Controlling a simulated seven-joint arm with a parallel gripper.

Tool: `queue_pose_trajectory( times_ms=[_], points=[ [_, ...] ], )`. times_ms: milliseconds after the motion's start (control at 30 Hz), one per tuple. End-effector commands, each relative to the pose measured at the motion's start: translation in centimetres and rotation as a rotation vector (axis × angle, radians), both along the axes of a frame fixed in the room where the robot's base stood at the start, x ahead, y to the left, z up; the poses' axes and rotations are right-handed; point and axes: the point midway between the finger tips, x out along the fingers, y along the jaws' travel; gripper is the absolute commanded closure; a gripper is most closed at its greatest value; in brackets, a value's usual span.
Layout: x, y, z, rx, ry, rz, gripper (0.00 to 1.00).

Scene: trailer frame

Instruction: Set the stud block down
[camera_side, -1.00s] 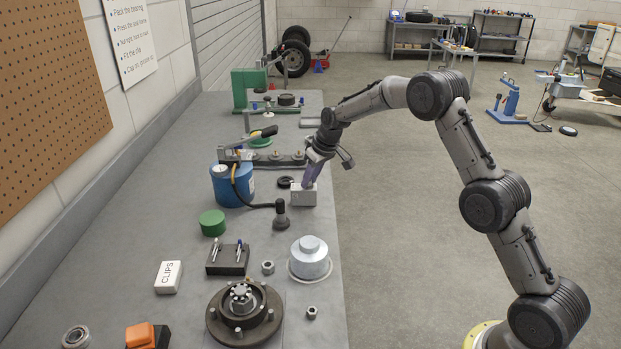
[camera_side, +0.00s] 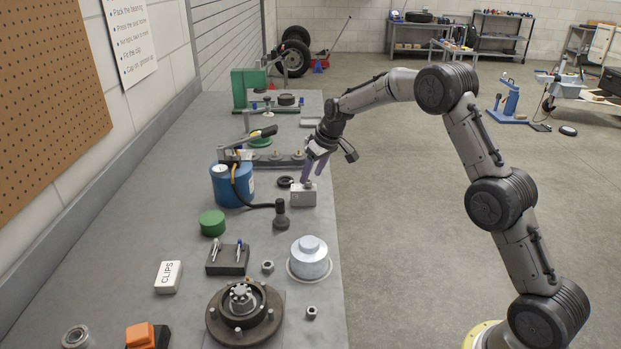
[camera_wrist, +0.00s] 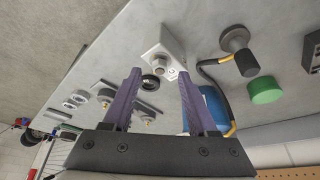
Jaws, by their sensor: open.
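The stud block (camera_side: 303,196) is a small pale grey block resting on the bench near its right edge. In the wrist view the block (camera_wrist: 157,42) lies ahead of the fingertips, with a round stud or hole on its near face. My gripper (camera_side: 311,178) has purple fingers and is just above the block. In the wrist view my gripper (camera_wrist: 158,73) is open, with its two fingers spread apart and nothing held between them. The side view does not show clearly whether a finger touches the block.
A black ring (camera_side: 285,182) lies left of the block, close by. A black-headed tool (camera_side: 281,215) on a hose stands in front, beside a blue canister (camera_side: 231,186). A rail with studs (camera_side: 277,158) is behind. A silver domed part (camera_side: 310,257) stands nearer the camera.

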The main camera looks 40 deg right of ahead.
Motion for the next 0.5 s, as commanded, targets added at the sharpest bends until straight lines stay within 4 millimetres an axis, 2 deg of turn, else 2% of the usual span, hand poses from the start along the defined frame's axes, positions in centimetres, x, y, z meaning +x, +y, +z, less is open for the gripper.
queue_pose_trajectory(
  times_ms=[100,300,500],
  points=[
    [-1.0,-0.1,2.6,-0.001,-0.004,0.0,0.42],
    [-2.5,0.0,6.1,-0.001,-0.002,0.0,0.42],
    [-3.4,0.0,8.3,-0.001,0.0,0.0,0.42]
  ],
)
